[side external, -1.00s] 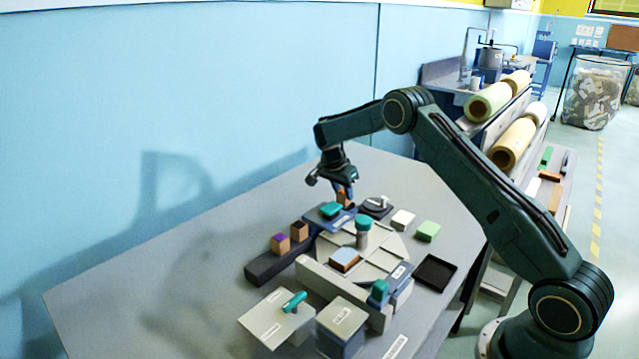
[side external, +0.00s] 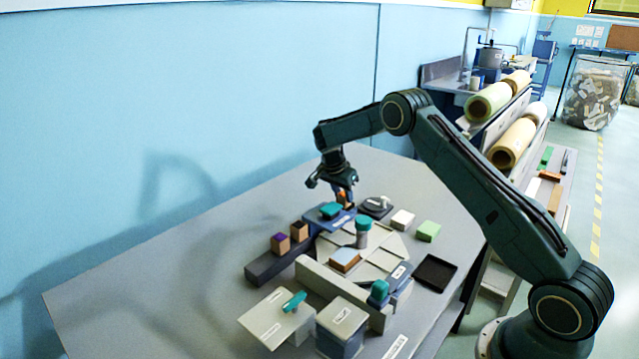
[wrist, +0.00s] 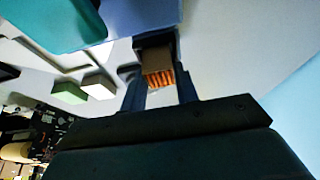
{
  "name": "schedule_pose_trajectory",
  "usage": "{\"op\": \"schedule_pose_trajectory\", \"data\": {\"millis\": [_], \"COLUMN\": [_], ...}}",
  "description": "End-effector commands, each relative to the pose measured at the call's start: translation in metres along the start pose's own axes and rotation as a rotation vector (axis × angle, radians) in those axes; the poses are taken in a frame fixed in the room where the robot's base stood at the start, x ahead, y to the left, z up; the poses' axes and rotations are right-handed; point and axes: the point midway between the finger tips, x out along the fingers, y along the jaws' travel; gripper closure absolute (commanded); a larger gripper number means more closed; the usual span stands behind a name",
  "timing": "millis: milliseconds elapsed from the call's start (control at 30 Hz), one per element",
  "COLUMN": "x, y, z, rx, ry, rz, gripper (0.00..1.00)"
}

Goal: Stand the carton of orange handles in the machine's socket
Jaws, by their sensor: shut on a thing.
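My gripper (side external: 344,196) is shut on a small brown carton (wrist: 157,58) with orange handles showing at its open end. In the wrist view the carton sits between my two fingers (wrist: 160,88). In the side view the carton is small and partly covered by the fingers, just behind the machine's blue block with a teal knob (side external: 331,210). The pale machine (side external: 330,284) stands on the table. The socket cannot be made out clearly, and I cannot tell whether the carton touches anything below.
The table's back is clear.

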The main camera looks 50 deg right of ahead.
Motion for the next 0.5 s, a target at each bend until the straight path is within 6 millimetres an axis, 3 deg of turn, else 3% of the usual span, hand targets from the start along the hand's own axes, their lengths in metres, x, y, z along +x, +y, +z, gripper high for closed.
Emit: {"op": "schedule_pose_trajectory", "data": {"millis": [367,400,500], "x": [0.003,0.003,0.003], "y": [0.0,0.0,0.0], "z": [0.0012,0.0012,0.0013], "rx": [0.0,0.0,0.0], "ry": [0.0,0.0,0.0], "rz": [0.0,0.0,0.0], "gripper": [0.92,0.66,0.46]}}
